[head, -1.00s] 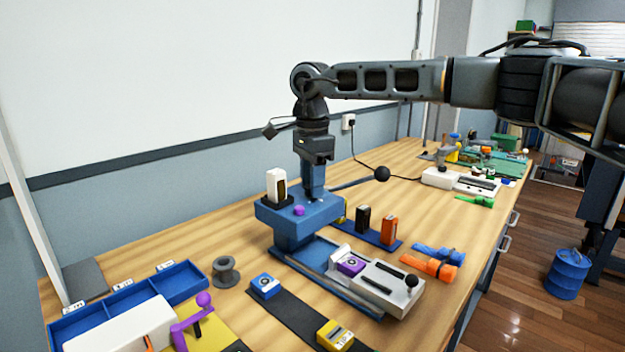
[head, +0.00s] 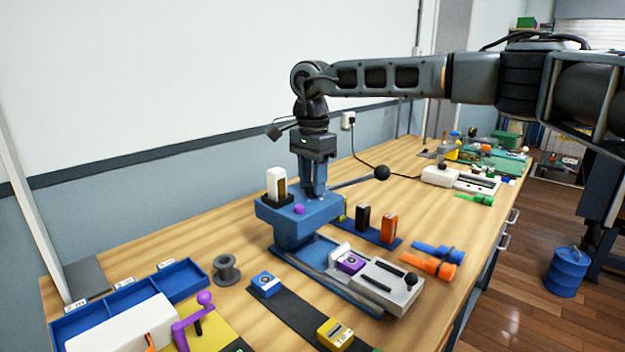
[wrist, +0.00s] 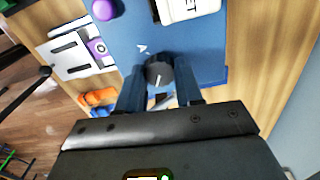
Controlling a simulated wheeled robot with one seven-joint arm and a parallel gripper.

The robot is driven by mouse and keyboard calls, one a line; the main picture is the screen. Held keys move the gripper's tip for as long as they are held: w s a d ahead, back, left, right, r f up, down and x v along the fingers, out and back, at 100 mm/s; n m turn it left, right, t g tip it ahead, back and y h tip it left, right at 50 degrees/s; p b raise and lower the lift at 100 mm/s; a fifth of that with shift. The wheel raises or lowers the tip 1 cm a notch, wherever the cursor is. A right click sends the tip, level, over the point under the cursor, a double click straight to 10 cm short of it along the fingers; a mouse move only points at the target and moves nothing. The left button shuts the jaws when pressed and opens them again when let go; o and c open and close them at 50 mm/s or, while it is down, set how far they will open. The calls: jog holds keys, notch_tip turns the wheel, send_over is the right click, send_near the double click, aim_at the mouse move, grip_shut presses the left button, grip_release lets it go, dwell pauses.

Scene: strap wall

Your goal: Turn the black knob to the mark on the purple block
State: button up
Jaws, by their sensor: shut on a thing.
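The black knob (wrist: 159,70) sits on a blue block (wrist: 205,52) in the wrist view; this block is blue, not purple. A small white mark (wrist: 143,48) lies on the block, just up and left of the knob. A white line on the knob runs toward the bottom of the picture, away from the mark. My gripper (wrist: 160,84) is shut on the knob, one finger on each side. In the head view my gripper (head: 314,192) points down at the back of the blue block (head: 290,213); the knob is hidden there.
A purple button (head: 299,209) and a white upright piece (head: 275,184) stand on the blue block. A lever with a black ball (head: 382,172) sticks out beside my gripper. A purple block (head: 351,263) sits in the pale vise (head: 385,287) in front.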

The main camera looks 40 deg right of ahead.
aim_at(312, 184)
jog(key=o, duration=1)
jog(key=shift+o, duration=0.2)
jog(key=shift+r, duration=0.1)
notch_tip(312, 184, up, 8)
jog(key=shift+f, duration=0.2)
jog(key=shift+d, duration=0.1)
